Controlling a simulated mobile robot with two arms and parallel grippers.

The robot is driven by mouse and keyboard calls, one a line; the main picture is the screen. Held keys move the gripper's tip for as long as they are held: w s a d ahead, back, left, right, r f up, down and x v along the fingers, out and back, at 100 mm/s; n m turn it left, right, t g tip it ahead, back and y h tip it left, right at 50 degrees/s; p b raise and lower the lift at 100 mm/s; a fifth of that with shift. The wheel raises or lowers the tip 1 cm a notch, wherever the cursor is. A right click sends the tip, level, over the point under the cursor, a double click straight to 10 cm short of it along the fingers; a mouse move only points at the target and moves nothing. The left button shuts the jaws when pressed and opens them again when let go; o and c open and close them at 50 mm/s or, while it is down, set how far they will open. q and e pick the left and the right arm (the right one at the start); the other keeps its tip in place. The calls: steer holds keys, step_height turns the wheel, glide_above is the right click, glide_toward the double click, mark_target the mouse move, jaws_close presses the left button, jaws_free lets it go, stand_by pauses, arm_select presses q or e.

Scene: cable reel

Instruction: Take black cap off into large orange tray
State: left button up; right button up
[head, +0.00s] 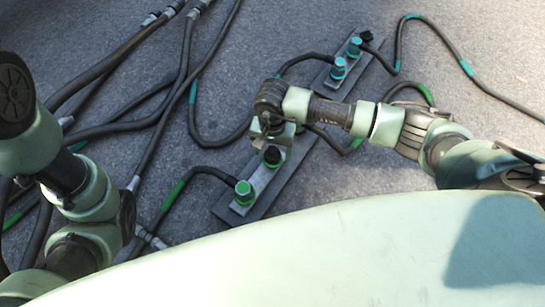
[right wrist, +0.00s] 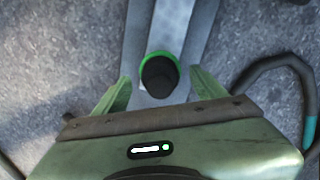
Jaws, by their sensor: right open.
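A black cap (head: 272,156) sits on a connector with a green ring on the long metal plate (head: 226,209). In the right wrist view the black cap (right wrist: 160,77) stands between the two finger tips, with the green ring showing behind it. My right gripper (head: 270,138) is over this cap, with its green fingers apart on either side; no contact is visible. No large orange tray shows in either view. My left arm shows at the left, but its gripper is not visible.
On the same plate are a green-capped connector (head: 244,191), two teal ones (head: 339,68) (head: 354,46) and another black cap (head: 366,36) at the far end. Black cables with green or teal bands run around it. Thick cables (head: 110,62) lie at the left on grey ground.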

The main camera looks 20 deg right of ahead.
steer(key=shift+f, duration=0.4)
steer(key=shift+r, duration=0.1)
jaws_close()
